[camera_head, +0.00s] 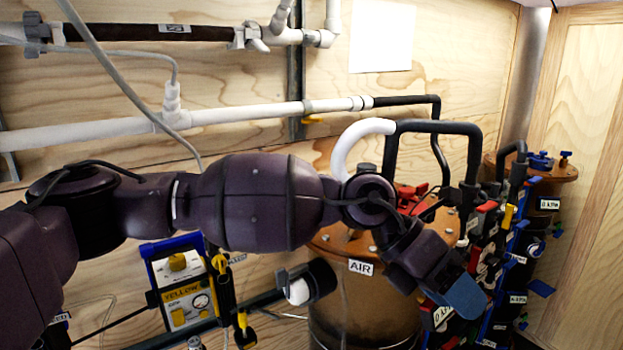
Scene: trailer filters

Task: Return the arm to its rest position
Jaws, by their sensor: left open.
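My left arm comes in from the left and stretches across the middle of the view. Its dark purple links end in my left gripper (462,297) at the lower right, with a blue-grey tip pointing down and right. The gripper is open, and nothing shows held in it. It is in front of the tank marked AIR (361,267) and the row of red, black and blue valve parts (489,240). Whether it touches any of them I cannot tell. My right gripper is not in view.
White and black pipes (240,116) run along the wooden wall (110,85). A blue and yellow box (183,290) is below my arm. A second copper-topped tank (545,172) stands at the right. The upper wall with the white sheet (381,36) has free room before it.

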